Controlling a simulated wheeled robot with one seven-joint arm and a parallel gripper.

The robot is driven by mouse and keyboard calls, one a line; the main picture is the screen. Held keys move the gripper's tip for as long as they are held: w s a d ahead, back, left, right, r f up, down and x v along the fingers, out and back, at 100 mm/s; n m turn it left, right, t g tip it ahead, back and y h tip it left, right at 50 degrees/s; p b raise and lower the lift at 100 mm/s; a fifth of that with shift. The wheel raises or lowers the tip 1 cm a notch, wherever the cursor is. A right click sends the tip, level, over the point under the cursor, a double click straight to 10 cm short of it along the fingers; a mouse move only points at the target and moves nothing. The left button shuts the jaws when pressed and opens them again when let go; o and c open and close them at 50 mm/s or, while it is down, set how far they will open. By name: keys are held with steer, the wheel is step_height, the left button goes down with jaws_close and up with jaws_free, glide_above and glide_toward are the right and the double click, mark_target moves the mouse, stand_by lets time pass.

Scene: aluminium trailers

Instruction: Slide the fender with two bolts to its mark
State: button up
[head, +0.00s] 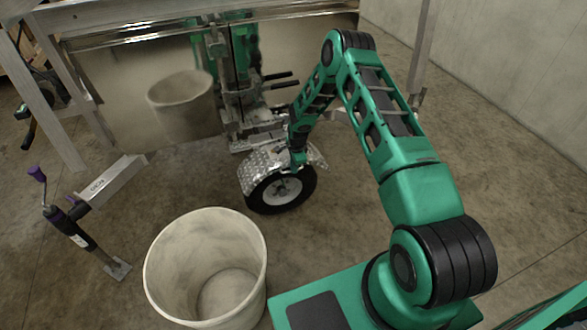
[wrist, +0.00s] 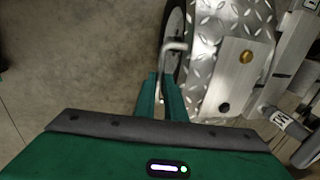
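The fender (head: 259,157) is bright diamond plate, arched over a black tyre with a white wheel (head: 285,189). In the wrist view the fender (wrist: 203,62) has a plain metal strip with a brass bolt (wrist: 246,56) and a dark bolt (wrist: 224,108). I cannot make out the mark.
A white bin (head: 206,268) stands on the floor in front of the wheel. A jack with a purple handle (head: 75,230) and a metal beam (head: 108,182) are at left. The shiny trailer side (head: 130,90) is behind. Bare floor lies to the right.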

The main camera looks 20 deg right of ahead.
jaws_close()
steer(key=shift+a, duration=1.4)
steer(key=o, duration=0.6)
jaws_free()
steer(key=shift+d, duration=0.1)
steer(key=r, duration=0.3)
steer(key=s+r, duration=0.1)
steer(key=r, duration=0.3)
steer(key=s+r, duration=0.1)
steer(key=r, duration=0.2)
steer(key=shift+r, duration=0.25)
steer(key=shift+w, duration=0.1)
